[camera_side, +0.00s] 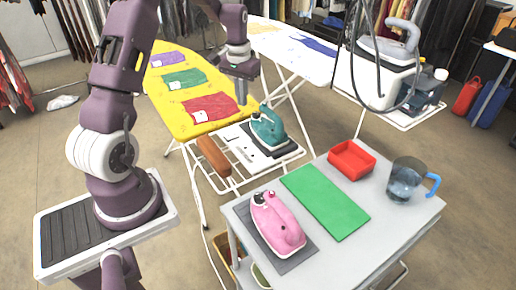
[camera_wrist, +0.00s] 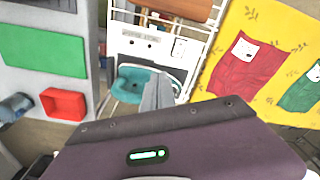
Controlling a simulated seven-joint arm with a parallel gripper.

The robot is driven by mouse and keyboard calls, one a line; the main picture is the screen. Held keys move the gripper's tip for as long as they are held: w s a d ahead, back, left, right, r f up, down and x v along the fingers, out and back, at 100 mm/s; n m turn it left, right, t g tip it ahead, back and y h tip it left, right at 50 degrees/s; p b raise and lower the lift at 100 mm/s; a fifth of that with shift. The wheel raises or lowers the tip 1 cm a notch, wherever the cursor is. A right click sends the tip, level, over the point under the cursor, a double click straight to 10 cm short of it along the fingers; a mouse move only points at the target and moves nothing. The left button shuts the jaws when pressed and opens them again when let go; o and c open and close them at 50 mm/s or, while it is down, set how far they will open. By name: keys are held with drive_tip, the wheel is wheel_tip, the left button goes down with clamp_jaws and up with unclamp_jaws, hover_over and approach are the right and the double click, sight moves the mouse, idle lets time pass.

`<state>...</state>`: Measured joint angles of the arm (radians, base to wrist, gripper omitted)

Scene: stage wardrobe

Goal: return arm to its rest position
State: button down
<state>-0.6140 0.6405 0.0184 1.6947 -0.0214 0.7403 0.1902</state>
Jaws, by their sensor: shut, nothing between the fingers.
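My gripper (camera_side: 241,98) points down, shut and empty, above the right edge of the yellow ironing board (camera_side: 222,122). In the wrist view my gripper (camera_wrist: 158,90) shows as closed grey fingers, overlapping the teal iron (camera_wrist: 134,84) from that angle. In the side view the teal iron (camera_side: 267,128) rests on the wire rack (camera_side: 228,180) at the end of the board, below and right of the fingers. My gripper looks apart from the board and the iron.
Red (camera_side: 207,108), green (camera_side: 184,79) and purple (camera_side: 167,58) cloths lie on the board. A grey table holds a pink iron (camera_side: 277,222), green mat (camera_side: 324,200), red tray (camera_side: 351,160) and water jug (camera_side: 405,181). A brown block (camera_side: 213,156) lies on the rack.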

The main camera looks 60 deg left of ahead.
drive_tip(key=s+d+r+m+t, duration=0.1)
drive_tip(key=s+d+r, duration=0.3)
drive_tip(key=d+r, duration=0.45)
drive_tip(key=s+d+r+m+t, duration=0.2)
drive_tip(key=s+d+r, duration=0.2)
drive_tip(key=d+r, duration=0.45)
drive_tip(key=s+d+m+t, duration=0.1)
drive_tip(key=s+d, duration=0.3)
drive_tip(key=s, duration=0.3)
drive_tip(key=s+d+m+t, duration=0.1)
drive_tip(key=s+d, duration=0.4)
drive_tip(key=s, duration=0.3)
drive_tip(key=shift+s, duration=0.15)
drive_tip(key=shift+d, duration=0.1)
